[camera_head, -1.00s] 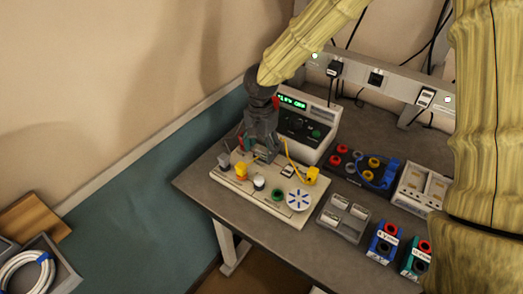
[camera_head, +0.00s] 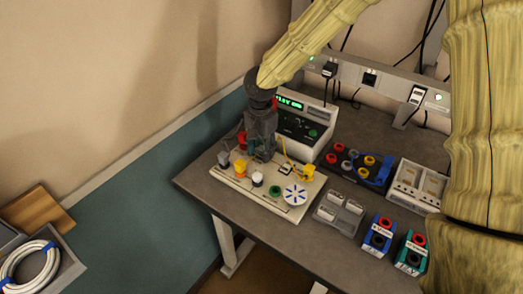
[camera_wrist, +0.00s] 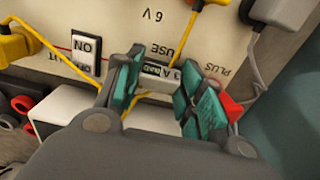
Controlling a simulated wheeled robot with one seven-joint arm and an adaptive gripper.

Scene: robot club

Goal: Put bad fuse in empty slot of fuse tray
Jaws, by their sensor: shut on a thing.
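The fuse (camera_wrist: 157,71), a small pale piece with a partly readable label ending in "BAD", sits between my fingers in the wrist view. My gripper (camera_wrist: 160,90) has one teal-padded finger on each side of it and is shut on it. The fuse is at the "FUSE" marking of the cream circuit board (camera_head: 240,184); I cannot tell whether it is still seated. In the head view my gripper (camera_head: 262,156) reaches down to the board's back part and hides the fuse. The grey fuse tray (camera_head: 324,219) lies right of the board; its slot contents are too small to tell.
A meter box (camera_head: 318,143) stands close behind the gripper. Yellow leads (camera_wrist: 188,43) and a red plug (camera_wrist: 232,108) are near the fingers. A jack panel (camera_head: 350,165) and two labelled blocks (camera_head: 380,236) are to the right. The table's front-left edge is close to the board.

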